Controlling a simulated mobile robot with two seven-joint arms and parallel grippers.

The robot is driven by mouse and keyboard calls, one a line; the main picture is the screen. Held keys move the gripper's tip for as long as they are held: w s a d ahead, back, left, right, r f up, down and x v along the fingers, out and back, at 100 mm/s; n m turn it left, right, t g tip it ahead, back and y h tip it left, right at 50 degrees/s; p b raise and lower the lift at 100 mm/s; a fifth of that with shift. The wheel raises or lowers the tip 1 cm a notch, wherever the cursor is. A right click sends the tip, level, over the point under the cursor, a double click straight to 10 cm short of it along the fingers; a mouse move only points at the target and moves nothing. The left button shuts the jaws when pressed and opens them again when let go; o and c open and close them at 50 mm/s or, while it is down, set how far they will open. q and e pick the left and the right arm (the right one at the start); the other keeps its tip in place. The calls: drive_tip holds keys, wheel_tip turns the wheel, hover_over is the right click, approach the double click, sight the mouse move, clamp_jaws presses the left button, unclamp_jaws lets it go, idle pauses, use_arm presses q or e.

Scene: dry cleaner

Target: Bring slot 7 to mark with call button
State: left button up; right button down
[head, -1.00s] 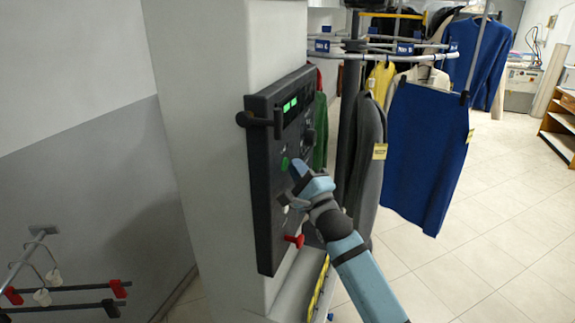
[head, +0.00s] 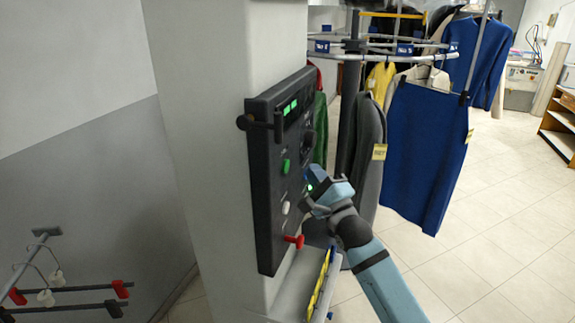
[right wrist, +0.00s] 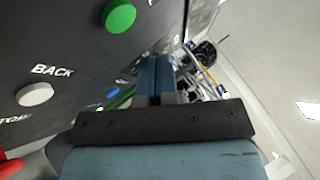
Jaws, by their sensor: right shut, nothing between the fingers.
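A dark control panel (head: 262,185) is mounted on the white pillar, with a lit green display (head: 290,107) near its top. It carries a green button (head: 286,166), a white button (head: 286,207) and a red knob (head: 296,241). The right wrist view shows the green button (right wrist: 118,16), the white button (right wrist: 34,94) beside the word BACK, and a small blue button (right wrist: 113,93). No call label is readable. My right gripper (head: 313,178) is shut and empty, right of the green button and close to the panel face. I cannot tell whether it touches anything. My left gripper is out of view.
A garment rail (head: 385,55) with blue slot tags stands behind the panel; its numbers are too small to read. A grey garment (head: 368,150) and a blue one (head: 425,155) hang close to my right arm. A hanger rack (head: 70,289) stands lower left. Floor is clear at right.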

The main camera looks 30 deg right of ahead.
drive_tip(key=shift+s+d, duration=0.75)
drive_tip(key=shift+s, duration=0.15)
